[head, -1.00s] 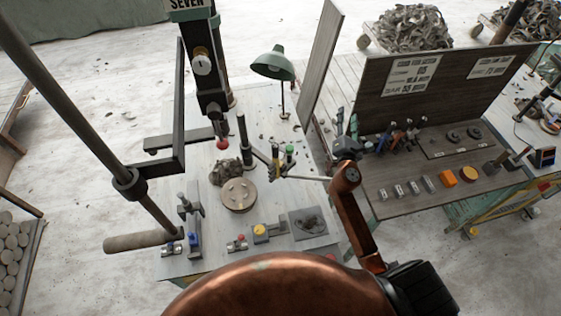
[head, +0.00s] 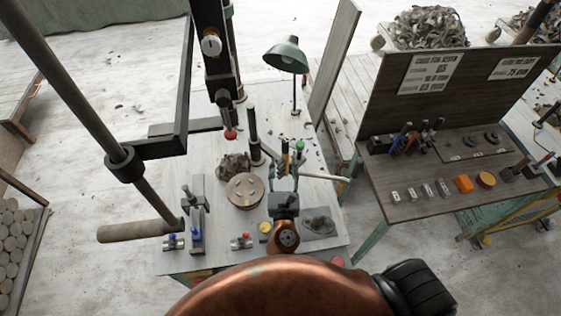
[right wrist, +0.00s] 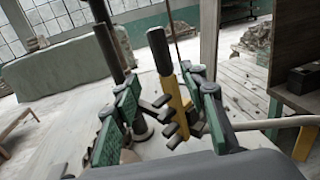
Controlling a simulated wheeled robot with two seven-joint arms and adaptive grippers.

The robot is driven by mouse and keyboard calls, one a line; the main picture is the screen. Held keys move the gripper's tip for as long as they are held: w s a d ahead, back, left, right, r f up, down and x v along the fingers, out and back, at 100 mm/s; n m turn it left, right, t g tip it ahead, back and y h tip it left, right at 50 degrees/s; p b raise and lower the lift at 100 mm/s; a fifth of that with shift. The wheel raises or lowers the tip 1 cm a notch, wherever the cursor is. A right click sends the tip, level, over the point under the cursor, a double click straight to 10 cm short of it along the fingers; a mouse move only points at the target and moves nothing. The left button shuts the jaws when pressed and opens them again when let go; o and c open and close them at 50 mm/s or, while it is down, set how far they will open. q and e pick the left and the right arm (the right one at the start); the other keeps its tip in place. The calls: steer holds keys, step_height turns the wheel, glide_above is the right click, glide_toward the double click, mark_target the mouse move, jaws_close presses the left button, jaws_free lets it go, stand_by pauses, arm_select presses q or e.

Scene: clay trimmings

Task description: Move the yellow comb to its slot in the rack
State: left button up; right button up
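The yellow comb (right wrist: 178,98), with a yellow body and a dark handle, stands nearly upright between the fingers of my right gripper (right wrist: 160,115) in the right wrist view. The comb's lower end is hidden. A dark rack (head: 380,145) with several handled tools, blue and orange among them, stands on the right bench; its slots are too small to tell. My left gripper is not in view.
A pale rod (head: 322,176) runs just right of the right gripper. A dark post (head: 253,138) and a green lamp (head: 287,55) stand close by. A round wooden disc (head: 244,191) lies on the left table. A tall board (head: 335,65) stands between the tables.

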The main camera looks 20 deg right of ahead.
mark_target(285, 152)
steer(key=x, duration=0.7)
steer(key=shift+s+d, duration=0.1)
steer(key=shift+d, duration=0.2)
steer(key=shift+c, duration=0.2)
jaws_close()
stand_by(0.3)
